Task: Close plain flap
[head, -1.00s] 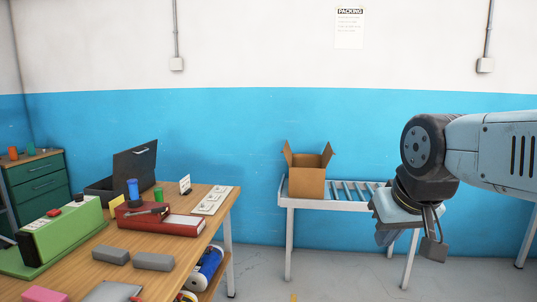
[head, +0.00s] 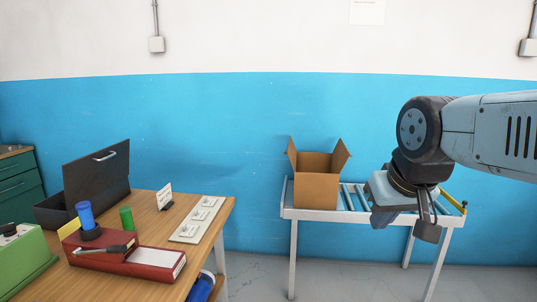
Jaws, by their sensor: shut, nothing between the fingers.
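A brown cardboard box (head: 317,190) stands upright on the left end of a roller conveyor table. Its top is open, with one flap (head: 291,153) raised on the left and another flap (head: 341,154) raised on the right. I cannot tell from here which flap is plain. My gripper (head: 431,228) hangs from my arm to the right of the box, in front of the conveyor. It is shut and empty, and apart from the box and its flaps.
The roller conveyor (head: 352,205) has bare rollers right of the box. At left, a wooden table (head: 153,226) holds a red binder (head: 155,262), an open dark case (head: 100,172), a switch panel (head: 197,218) and a green object. Floor shows between the table and conveyor.

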